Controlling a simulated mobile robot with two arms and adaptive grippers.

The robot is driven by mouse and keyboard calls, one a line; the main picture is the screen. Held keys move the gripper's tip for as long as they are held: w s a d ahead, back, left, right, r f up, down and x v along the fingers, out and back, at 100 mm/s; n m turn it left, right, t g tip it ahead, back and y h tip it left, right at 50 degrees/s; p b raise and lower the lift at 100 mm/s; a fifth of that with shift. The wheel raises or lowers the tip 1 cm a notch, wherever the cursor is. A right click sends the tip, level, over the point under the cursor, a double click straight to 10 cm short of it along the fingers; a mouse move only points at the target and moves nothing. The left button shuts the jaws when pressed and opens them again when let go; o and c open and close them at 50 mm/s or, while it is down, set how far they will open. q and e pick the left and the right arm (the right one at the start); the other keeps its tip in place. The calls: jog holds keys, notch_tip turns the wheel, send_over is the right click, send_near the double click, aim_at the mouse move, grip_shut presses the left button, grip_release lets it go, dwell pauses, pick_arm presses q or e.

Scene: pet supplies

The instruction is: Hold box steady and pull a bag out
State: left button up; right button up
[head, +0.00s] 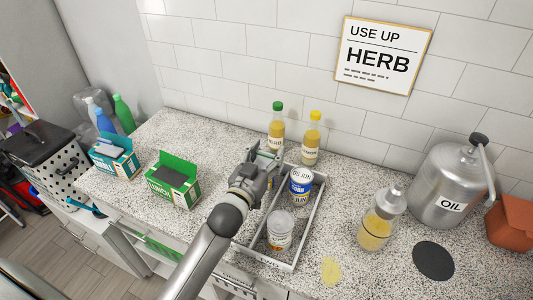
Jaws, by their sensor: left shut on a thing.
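A green box (171,190) marked LUNCH stands on the counter with its lid flap up, and dark bags (172,175) show in its open top. My left gripper (270,152) is away from both boxes, at the back left of the grey tray (243,250). Its fingers are shut at the lower part of the green-capped bottle (277,130); the exact contact is partly hidden. My right gripper is not in view.
The tray holds a blue-labelled can (300,182) and jars (280,230). A yellow-capped bottle (312,138) stands behind it. A pump jar (375,229), an oil can (450,185) and a dark disc (433,260) are at right. Counter around the green box is clear.

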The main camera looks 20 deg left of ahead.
pick_arm(q)
jog(key=shift+f, duration=0.3)
jog(key=o, duration=1.1)
jog(key=shift+r, duration=0.2)
jog(key=shift+s+r+p, duration=0.15)
jog(key=shift+r+p, duration=0.2)
jog(key=shift+r, duration=0.25)
jog(key=s+b, duration=0.1)
jog(key=s, duration=0.3)
jog(key=s+b, duration=0.1)
jog(key=s, duration=0.3)
jog(key=s+b, duration=0.1)
jog(key=s, duration=0.2)
jog(key=shift+s+a+f, duration=0.15)
jog(key=shift+s+a, duration=0.1)
jog(key=shift+s, duration=0.15)
